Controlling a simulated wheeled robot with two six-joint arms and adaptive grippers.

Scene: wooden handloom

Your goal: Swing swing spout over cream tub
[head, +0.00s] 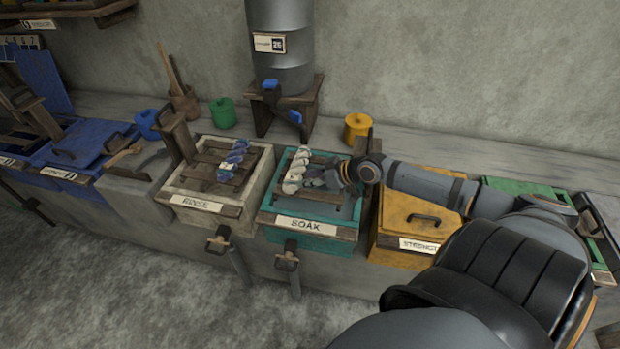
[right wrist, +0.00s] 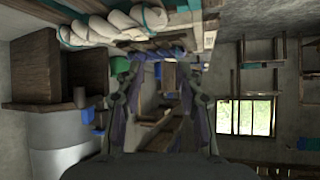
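The swing spout (head: 286,108) is a dark pipe with blue parts, below the grey metal drum (head: 282,45). It slants down to the right, behind the tubs and in front of the drum's wooden stand. The cream tub (head: 178,186), labelled RINSE, stands left of the teal tub (head: 268,216), labelled SOAK. My right gripper (head: 322,180) is low over the teal tub, just right of a pale twisted skein (head: 297,170). In the right wrist view its fingers (right wrist: 162,85) stand apart with nothing clearly between them. My left gripper is not in view.
A blue-and-white skein (head: 232,162) lies on the cream tub's slats. A yellow lidded tub (head: 405,222) is right of the teal one. A yellow pot (head: 357,127) and a green pot (head: 223,113) stand on the ledge behind. Valve handles (head: 287,258) stick out at the front.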

